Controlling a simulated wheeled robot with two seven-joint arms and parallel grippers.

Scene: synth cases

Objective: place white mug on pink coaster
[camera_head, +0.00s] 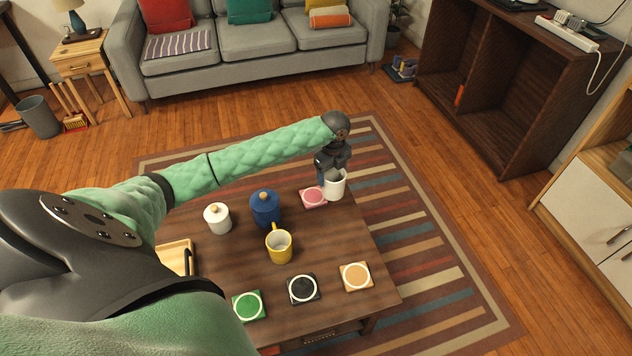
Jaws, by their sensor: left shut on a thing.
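The white mug (336,188) is at the far right corner of the brown table. My left gripper (330,168) is shut on the mug from above, at its rim. The pink coaster (313,197) lies flat on the table just left of the mug. The mug covers the coaster's right side in this view. I cannot tell whether the mug touches the table or hangs a little above it. My right gripper is not in view.
On the table (225,262) stand a white jar (217,219), a blue jar (265,210) and a yellow mug (279,246). Green (248,306), black (303,289) and orange (356,276) coasters lie along the near edge. A wooden tray (176,250) is at the left.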

